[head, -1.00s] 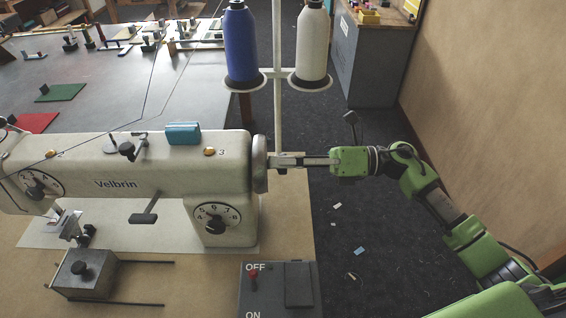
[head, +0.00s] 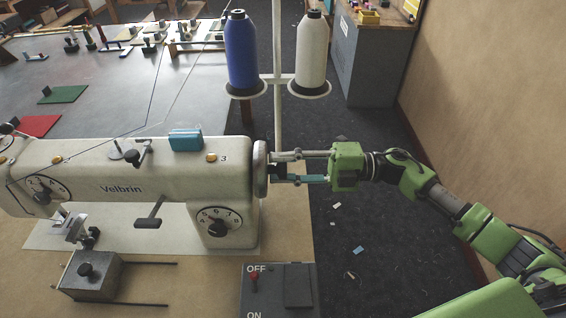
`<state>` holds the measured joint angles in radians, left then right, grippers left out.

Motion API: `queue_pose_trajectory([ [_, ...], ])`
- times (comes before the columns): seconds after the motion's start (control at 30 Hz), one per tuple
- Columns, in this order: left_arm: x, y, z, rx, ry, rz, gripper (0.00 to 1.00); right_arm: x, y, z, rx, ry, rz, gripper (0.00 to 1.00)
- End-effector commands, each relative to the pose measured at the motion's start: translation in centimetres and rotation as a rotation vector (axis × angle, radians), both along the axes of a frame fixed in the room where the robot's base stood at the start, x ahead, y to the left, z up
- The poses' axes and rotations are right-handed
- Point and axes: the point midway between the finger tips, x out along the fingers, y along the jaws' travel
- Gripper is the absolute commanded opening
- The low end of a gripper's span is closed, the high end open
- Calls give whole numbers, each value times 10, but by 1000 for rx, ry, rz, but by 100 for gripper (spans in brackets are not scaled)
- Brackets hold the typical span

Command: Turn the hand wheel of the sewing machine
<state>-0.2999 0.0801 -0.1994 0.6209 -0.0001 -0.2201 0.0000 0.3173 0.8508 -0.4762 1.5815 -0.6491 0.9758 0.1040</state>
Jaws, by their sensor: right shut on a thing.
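The cream sewing machine (head: 120,175), marked Velbrin, stands on a tan table at the left. Its grey hand wheel (head: 260,168) is on the right end of the machine, seen nearly edge-on. My right gripper (head: 284,168) reaches in from the right. Its two fingers lie one above the other, and their tips are closed on the hand wheel's dark hub. The fingertips partly hide the hub. My left gripper is not in view.
A thread stand behind the wheel carries a blue cone (head: 240,55) and a white cone (head: 311,50). A switch box (head: 278,290) marked OFF and ON is in front. A metal block (head: 90,275) lies at front left. Dark floor lies below my right arm.

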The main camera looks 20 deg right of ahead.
Motion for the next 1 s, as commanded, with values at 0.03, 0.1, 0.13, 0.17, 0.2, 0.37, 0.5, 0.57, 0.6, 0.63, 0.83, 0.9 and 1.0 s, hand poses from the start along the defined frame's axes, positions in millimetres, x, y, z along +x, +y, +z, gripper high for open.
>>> queue_pose_trajectory([
  [0.03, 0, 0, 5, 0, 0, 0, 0, 0, -1, 2, 11, 45, -2, 9],
  [0.1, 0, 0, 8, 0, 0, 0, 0, 0, -1, 1, 29, 109, -2, 9],
  [0.13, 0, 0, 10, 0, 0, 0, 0, 0, -1, 1, 38, 137, -2, 9],
  [0.17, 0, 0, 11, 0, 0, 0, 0, 0, 0, 1, 45, 164, -2, 9],
  [0.2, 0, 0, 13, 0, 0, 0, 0, 0, 0, 1, 55, 201, -2, 9],
  [0.37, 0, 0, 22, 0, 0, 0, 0, 0, -1, 0, 97, 346, -3, 9],
  [0.5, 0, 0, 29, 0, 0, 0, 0, -1, 0, 0, 133, 471, -3, 9],
  [0.57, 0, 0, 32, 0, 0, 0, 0, -1, -1, -1, 148, 523, -3, 9],
  [0.6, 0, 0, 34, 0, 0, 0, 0, -1, 0, -1, 157, 554, -3, 9],
  [0.63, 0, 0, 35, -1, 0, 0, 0, -1, 0, -1, 164, 578, -2, 9],
  [0.83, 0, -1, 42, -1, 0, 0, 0, -1, 0, -2, 202, 712, -3, 9],
  [0.9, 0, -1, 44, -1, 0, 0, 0, -1, 0, -2, 214, 748, -2, 9],
  [1.0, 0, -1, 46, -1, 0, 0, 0, -2, 0, -3, 226, 791, -2, 9],
])
